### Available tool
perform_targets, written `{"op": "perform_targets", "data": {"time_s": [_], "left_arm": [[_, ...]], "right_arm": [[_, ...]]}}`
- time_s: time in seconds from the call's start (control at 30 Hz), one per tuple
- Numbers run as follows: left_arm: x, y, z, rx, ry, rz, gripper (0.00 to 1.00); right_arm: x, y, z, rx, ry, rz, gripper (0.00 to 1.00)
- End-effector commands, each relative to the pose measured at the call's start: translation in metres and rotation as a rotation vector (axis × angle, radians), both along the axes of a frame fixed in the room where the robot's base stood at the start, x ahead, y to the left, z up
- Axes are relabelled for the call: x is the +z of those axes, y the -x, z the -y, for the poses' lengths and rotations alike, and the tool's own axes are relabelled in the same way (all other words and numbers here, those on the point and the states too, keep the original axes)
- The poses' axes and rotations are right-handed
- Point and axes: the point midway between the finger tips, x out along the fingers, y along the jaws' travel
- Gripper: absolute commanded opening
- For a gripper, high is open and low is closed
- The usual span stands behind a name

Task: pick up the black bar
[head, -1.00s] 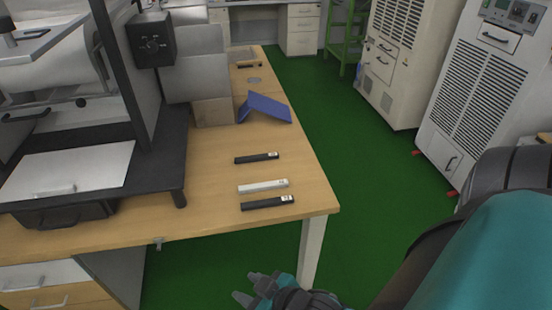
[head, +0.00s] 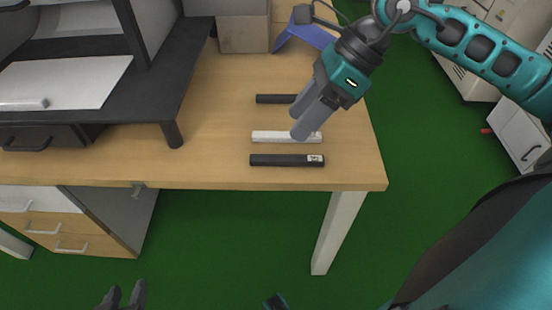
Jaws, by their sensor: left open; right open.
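A black bar (head: 287,160) with a small white label at its right end lies nearest the front edge of the wooden table (head: 220,100). A white bar (head: 270,137) lies just behind it, its right part partly covered by my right gripper. A second black bar (head: 272,98) lies further back, its right end hidden behind that gripper. My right gripper (head: 301,122) is open and empty, with its grey fingers pointing down and left over the white bar. Any contact with it cannot be told. My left gripper (head: 125,292) is open and empty at the bottom edge, below the table front.
A black raised shelf (head: 150,110) with a leg stands on the table's left. A cardboard box (head: 244,35) and a blue angled object (head: 298,38) are at the back. Drawers (head: 60,225) are under the table at left. Green floor is open in front and right.

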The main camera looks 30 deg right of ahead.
Motion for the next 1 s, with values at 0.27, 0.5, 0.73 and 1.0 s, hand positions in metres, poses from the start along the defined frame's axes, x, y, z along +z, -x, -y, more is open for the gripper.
{"op": "perform_targets", "data": {"time_s": [0.27,0.5,0.73,1.0], "left_arm": [[-0.005,-0.004,0.000,-0.005,-0.001,0.013,0.43],[-0.013,-0.002,-0.001,-0.006,-0.004,0.007,0.43],[-0.018,0.000,-0.001,-0.005,-0.004,0.000,0.43],[-0.026,0.000,-0.001,-0.004,-0.002,0.001,0.43]], "right_arm": [[-0.016,-0.005,0.041,0.015,0.263,0.059,0.53],[-0.057,-0.014,0.025,0.014,0.257,0.057,0.53],[-0.075,-0.017,0.019,0.013,0.258,0.058,0.53],[-0.111,-0.018,0.005,0.012,0.256,0.056,0.53]]}}
